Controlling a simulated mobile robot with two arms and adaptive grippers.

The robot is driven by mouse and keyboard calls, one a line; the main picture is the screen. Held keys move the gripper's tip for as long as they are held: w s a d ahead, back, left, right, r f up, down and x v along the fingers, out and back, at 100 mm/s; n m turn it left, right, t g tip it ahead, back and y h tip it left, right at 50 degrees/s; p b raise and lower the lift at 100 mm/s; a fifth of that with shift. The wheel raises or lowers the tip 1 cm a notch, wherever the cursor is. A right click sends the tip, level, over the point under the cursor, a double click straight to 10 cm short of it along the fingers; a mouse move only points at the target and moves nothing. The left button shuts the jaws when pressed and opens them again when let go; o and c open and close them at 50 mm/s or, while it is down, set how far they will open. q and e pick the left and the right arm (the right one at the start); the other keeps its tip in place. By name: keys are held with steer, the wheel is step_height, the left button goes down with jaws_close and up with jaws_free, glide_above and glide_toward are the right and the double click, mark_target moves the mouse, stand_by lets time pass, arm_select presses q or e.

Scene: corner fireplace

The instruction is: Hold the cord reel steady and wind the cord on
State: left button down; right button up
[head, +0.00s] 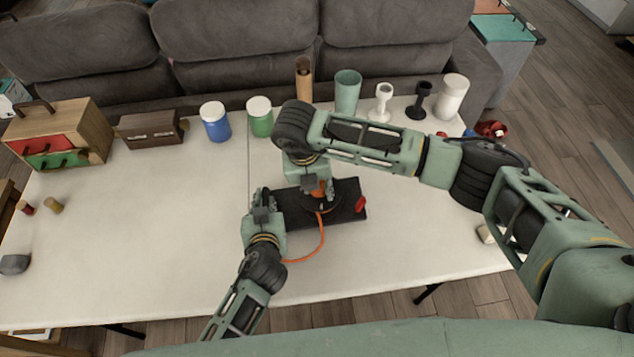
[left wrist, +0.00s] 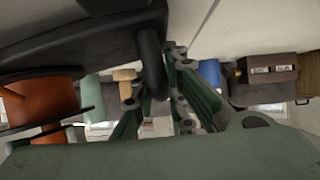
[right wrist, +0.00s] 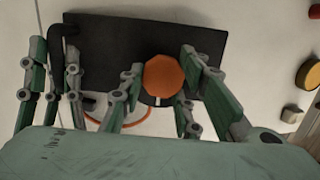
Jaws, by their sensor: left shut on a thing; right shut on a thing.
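The cord reel has a black base plate (head: 345,190) lying on the white table. Its orange drum (left wrist: 48,103) with a black flange shows in the left wrist view. My left gripper (head: 263,200) is shut on the black upright handle (left wrist: 151,62) at the plate's left end. My right gripper (head: 312,180) reaches down over the reel, shut on its round orange top (right wrist: 163,77). The orange cord (head: 321,238) curves from the reel toward the table's front, passing behind my left wrist. Much of the reel is hidden under my right gripper in the head view.
A red piece (head: 360,204) is at the plate's right end. Blue (head: 215,122) and green (head: 260,118) jars and several cups stand along the back. A wooden drawer box (head: 60,135) is at the far left.

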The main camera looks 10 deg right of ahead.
steer(key=m, duration=0.3)
steer(key=shift+a+m, duration=0.25)
steer(key=shift+m, duration=0.15)
steer(key=m+h, duration=0.1)
steer(key=m, duration=0.2)
steer(key=shift+w+m, duration=0.15)
steer(key=shift+m, duration=0.15)
steer(key=m, duration=0.3)
steer(key=shift+w+m+g, duration=0.15)
steer(key=shift+m+g, duration=0.15)
steer(key=shift+g, duration=0.1)
steer(key=m, duration=0.3)
steer(key=shift+w+d+m+h, duration=0.1)
steer(key=shift+m+h, duration=0.3)
steer(key=m, duration=0.3)
steer(key=m+g, duration=0.1)
steer(key=m, duration=0.2)
steer(key=shift+w+d+g, duration=0.15)
steer(key=shift+d+g, duration=0.05)
steer(key=shift+g, duration=0.1)
steer(key=m, duration=0.3)
steer(key=shift+m, duration=0.3)
steer(key=shift+r+m+y, duration=0.1)
steer(key=shift+m+y, duration=0.2)
steer(key=shift+m, duration=0.4)
steer(key=shift+g, duration=0.3)
steer(key=shift+d+m, duration=0.15)
steer(key=shift+m, duration=0.25)
